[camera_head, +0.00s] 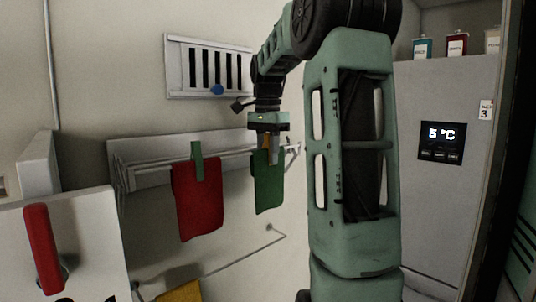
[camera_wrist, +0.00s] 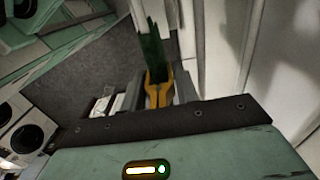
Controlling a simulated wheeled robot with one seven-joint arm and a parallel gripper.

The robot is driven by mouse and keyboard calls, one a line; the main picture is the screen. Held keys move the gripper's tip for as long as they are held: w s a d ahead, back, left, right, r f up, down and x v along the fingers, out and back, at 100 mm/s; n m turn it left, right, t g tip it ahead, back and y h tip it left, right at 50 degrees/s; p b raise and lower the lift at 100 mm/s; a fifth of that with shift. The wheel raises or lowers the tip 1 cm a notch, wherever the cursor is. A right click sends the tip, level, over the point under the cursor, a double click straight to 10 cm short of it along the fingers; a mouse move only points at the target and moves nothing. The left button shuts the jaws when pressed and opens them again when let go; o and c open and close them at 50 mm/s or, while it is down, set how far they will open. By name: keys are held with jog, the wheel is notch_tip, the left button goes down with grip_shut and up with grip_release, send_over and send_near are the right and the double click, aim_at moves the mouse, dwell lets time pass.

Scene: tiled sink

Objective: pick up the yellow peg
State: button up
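The yellow peg (camera_wrist: 158,93) sits between the two fingers of my gripper (camera_wrist: 160,90) in the wrist view. In the head view only a small part of the yellow peg (camera_head: 266,141) shows beside my gripper (camera_head: 268,152). The fingers flank the peg closely on both sides; whether they press on it cannot be told. The peg is at the top of a green cloth (camera_head: 268,188), which hangs by the rail. The cloth (camera_wrist: 154,48) shows beyond the peg in the wrist view.
A red cloth (camera_head: 197,205) hangs left of the green cloth, with a green peg (camera_head: 197,160) on it. The wall rail (camera_head: 140,168) runs behind both. A slatted vent (camera_head: 207,68) with a blue knob is above. A grey fridge (camera_head: 440,190) stands at right.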

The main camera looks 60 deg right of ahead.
jog(key=c, duration=0.4)
jog(key=shift+r, duration=0.1)
notch_tip(320, 180, up, 10)
jog(key=shift+f+b, duration=0.25)
jog(key=shift+b, duration=0.35)
jog(key=shift+r+p, duration=3.2)
jog(key=shift+p, duration=0.1)
